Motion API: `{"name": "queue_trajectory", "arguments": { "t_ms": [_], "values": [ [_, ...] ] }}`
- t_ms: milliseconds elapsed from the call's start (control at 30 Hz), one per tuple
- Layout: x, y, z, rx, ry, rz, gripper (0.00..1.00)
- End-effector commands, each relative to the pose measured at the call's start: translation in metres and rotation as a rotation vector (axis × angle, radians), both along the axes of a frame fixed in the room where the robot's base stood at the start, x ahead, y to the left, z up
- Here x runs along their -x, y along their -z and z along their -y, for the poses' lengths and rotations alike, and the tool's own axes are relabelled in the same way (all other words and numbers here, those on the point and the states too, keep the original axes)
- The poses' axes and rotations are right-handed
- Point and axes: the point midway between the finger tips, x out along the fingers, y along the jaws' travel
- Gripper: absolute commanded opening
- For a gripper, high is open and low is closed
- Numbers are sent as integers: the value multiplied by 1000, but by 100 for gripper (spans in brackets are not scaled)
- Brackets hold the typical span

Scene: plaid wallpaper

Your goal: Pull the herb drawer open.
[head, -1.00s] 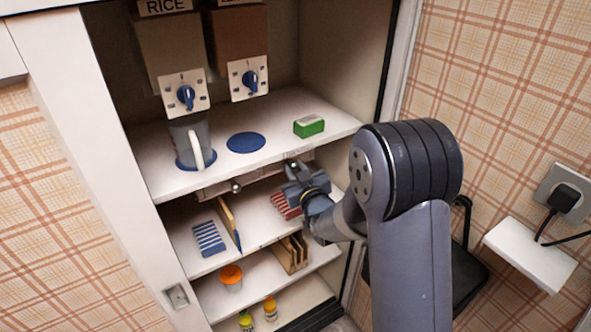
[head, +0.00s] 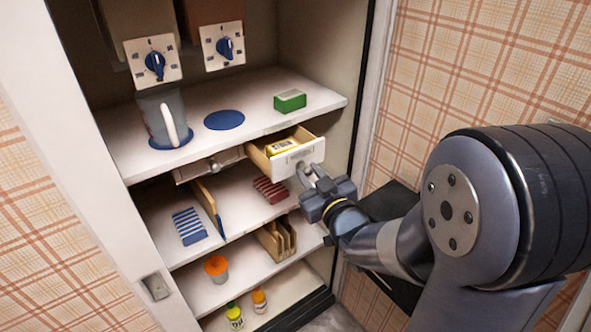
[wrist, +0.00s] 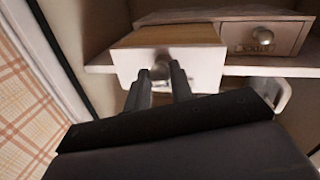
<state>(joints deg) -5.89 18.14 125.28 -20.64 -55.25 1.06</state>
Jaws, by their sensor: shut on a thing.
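A small drawer under the top shelf stands pulled out, its white front (head: 300,157) well clear of the shelf edge. Its label is too small to read. A yellow item (head: 283,146) lies inside it. My gripper (head: 306,174) is shut on the round knob of this drawer; the wrist view shows my two fingers (wrist: 160,80) on either side of the knob (wrist: 160,69), against the drawer front (wrist: 198,67). A second drawer (head: 208,166) beside it, to the left in the head view, is shut; it also shows in the wrist view (wrist: 262,38).
A green box (head: 290,101), a blue disc (head: 224,120) and a grey jug (head: 162,115) stand on the top shelf. Lower shelves hold striped mats (head: 189,227), an orange cup (head: 216,268) and small bottles (head: 259,300). The cabinet's right wall (head: 340,60) is near my arm.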

Motion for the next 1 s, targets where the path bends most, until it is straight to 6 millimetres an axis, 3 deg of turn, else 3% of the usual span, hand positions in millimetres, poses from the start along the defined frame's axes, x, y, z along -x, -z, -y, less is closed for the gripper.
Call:
{"name": "queue_trajectory", "arguments": {
  "t_ms": [300,733,767,1000],
  "values": [
    [29,0,20,0,0,-1,0],
    [32,0,22,0,-1,-1,0],
    [32,0,22,0,-1,-1,23],
    [32,0,22,0,-1,-1,42]
  ]
}}
